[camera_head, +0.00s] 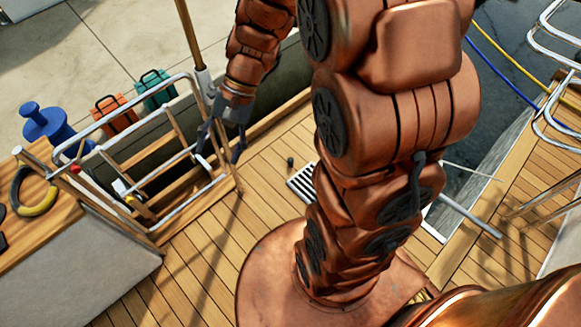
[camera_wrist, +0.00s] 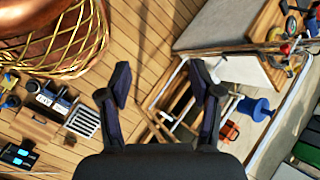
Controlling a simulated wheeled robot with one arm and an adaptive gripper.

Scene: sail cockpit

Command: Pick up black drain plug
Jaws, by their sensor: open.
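A small black drain plug (camera_head: 290,161) stands on the wooden deck beside the slotted drain grate (camera_head: 302,183) in the head view. In the wrist view a small dark spot (camera_wrist: 70,140) near the grate (camera_wrist: 83,121) looks like the same plug. My gripper (camera_head: 221,157) is open and empty, to the left of the plug and apart from it, over the ladder side of the deck. In the wrist view my gripper (camera_wrist: 160,80) has its fingers spread, with deck and ladder behind them.
A metal rail (camera_head: 125,115) and a wooden ladder (camera_head: 160,160) stand left of my gripper. A blue bollard (camera_head: 45,121), orange case (camera_head: 115,112) and teal case (camera_head: 155,88) lie beyond. Boxes (camera_wrist: 52,100) sit near the grate in the wrist view.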

